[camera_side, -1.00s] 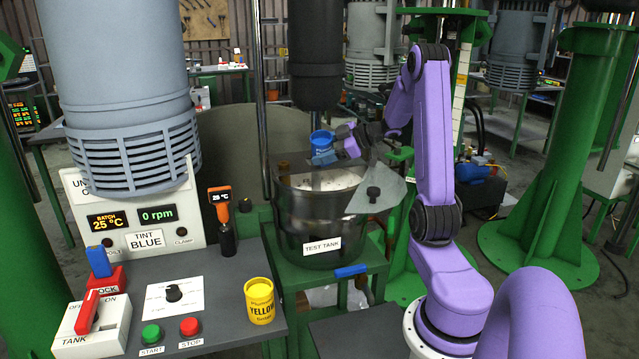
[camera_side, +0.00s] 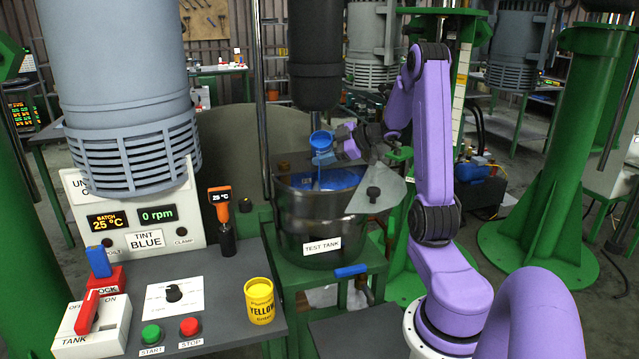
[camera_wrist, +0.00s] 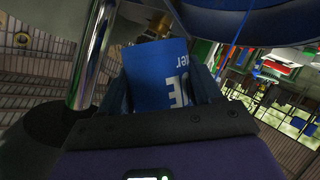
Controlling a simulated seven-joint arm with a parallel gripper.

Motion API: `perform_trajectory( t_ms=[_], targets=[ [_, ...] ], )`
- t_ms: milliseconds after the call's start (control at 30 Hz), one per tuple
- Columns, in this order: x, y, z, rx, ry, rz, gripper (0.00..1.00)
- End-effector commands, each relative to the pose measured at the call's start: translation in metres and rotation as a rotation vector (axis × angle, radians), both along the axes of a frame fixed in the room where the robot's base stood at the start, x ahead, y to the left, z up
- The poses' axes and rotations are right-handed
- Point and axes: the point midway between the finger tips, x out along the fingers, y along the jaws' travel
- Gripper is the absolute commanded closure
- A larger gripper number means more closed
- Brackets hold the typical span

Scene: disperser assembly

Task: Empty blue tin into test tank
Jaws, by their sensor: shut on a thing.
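The blue tin (camera_side: 322,143) is held over the open top of the test tank (camera_side: 296,214), tipped toward the tank. A thin blue stream runs from it down into the tank, where the contents (camera_side: 335,178) look blue. My gripper (camera_side: 335,152) is shut on the tin. In the wrist view the blue tin (camera_wrist: 158,72) with white lettering sits between the fingers. The inside of the tin is mostly hidden, so I cannot tell how much it holds.
A dark mixer column (camera_side: 315,55) hangs above the tank close to the tin. The yellow tin (camera_side: 260,302) stands on the control bench.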

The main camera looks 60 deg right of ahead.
Motion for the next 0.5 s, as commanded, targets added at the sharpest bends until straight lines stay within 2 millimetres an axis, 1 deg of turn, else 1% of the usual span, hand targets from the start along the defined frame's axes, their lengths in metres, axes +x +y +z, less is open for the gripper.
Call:
perform_trajectory(
  t_ms=[500],
  targets=[
    [0.0001,0.0000,-0.0016,-0.034,-0.010,0.000,0.76]
  ],
)
